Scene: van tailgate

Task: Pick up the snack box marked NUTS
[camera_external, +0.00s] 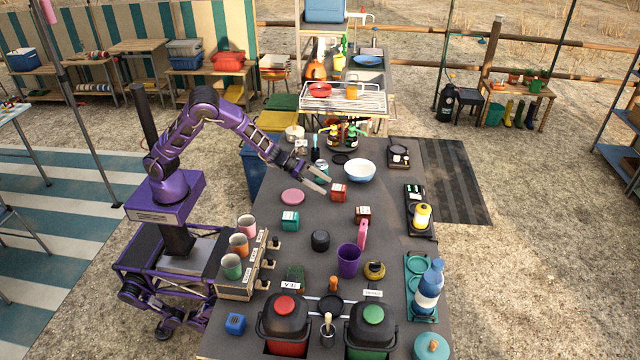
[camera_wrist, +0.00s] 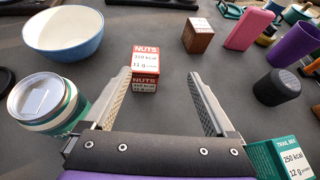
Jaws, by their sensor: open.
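The snack box marked NUTS (camera_wrist: 145,66) is a small red and white box standing on the dark tabletop. In the wrist view it is ahead of my open gripper (camera_wrist: 168,85), between the line of the fingers but nearer the left one, whose tip overlaps its edge. I cannot tell whether they touch. In the external view the red box (camera_external: 338,192) stands just beyond the fingertips of my gripper (camera_external: 321,181). Nothing is held between the fingers.
A white and blue bowl (camera_wrist: 63,32) and a lidded tin (camera_wrist: 45,102) stand at left in the wrist view. Bare tabletop surrounds the red box.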

